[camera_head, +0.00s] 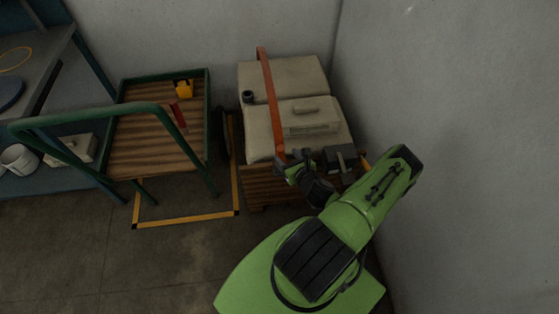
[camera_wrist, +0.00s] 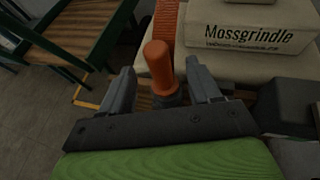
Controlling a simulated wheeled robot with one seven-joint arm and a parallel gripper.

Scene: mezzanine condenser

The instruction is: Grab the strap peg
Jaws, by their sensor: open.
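The strap peg (camera_wrist: 158,62) is an orange, round-topped cylinder with a dark lower end in the wrist view. It stands between the two grey fingers of my gripper (camera_wrist: 161,70), with a visible gap on each side. The fingers are open; I cannot tell how deep the peg sits between them. A ribbed orange strap (camera_wrist: 166,22) runs behind the peg. In the head view the strap (camera_head: 269,95) crosses the pale cases and ends at my gripper (camera_head: 287,159), by the front edge of the load. There my gripper largely hides the peg.
The pale cases (camera_head: 285,75) rest on a wooden pallet (camera_head: 259,187) near the wall. One bears the word Mossgrindle (camera_wrist: 243,33). A green-framed cart (camera_head: 150,153) with a wooden deck stands at left. A yellow floor outline (camera_head: 186,219) lies in front; the floor there is clear.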

